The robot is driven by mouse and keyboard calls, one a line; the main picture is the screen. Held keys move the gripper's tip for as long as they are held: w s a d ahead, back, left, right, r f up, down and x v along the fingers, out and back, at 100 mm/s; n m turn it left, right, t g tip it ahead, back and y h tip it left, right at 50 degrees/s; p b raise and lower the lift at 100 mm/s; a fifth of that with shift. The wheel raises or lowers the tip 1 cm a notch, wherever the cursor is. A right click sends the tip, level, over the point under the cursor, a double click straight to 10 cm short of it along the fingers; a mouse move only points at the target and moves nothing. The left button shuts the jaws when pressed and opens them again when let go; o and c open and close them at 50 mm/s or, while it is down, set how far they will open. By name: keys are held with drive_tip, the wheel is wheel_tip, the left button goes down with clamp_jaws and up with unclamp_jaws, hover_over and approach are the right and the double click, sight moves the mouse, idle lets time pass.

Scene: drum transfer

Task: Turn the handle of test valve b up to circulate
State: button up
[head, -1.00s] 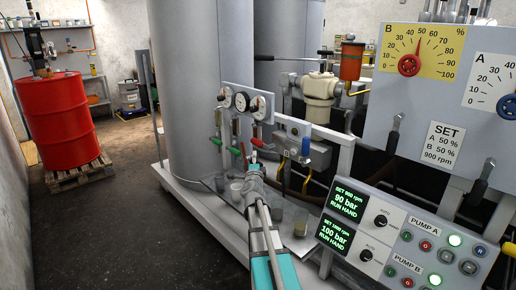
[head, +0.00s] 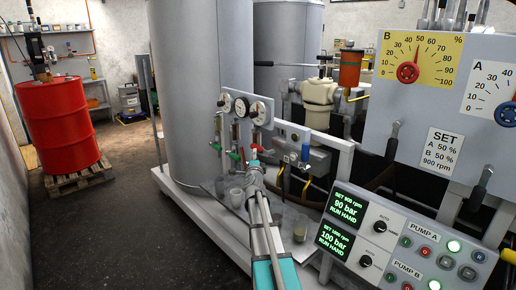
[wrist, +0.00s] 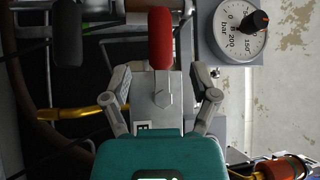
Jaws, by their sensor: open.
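A red-gripped handle (wrist: 160,38) shows just beyond my gripper in the wrist view, in line with the gap between the fingers. It also shows in the head view as a small red end (head: 254,151) at the tip of my gripper (head: 254,171). In the wrist view my gripper (wrist: 163,86) is open, with its fingers spread to either side of a grey valve body. I cannot tell whether they touch it. No label naming test valve b is readable. A blue handle (head: 306,153) stands to the right, and green handles (head: 234,156) to the left.
Pressure gauges (head: 262,112) sit just above my gripper; one gauge (wrist: 240,28) is close by at right in the wrist view. A dark handle (wrist: 68,35) and yellow pipe (wrist: 90,111) lie left. A pump panel (head: 400,245) stands at right.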

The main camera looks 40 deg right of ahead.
sight(257, 148)
drive_tip(key=p+x, duration=0.1)
drive_tip(key=x, duration=0.6)
drive_tip(key=shift+w+d, duration=0.2)
drive_tip(key=shift+w, duration=0.1)
clamp_jaws()
drive_tip(key=shift+d+r, duration=0.1)
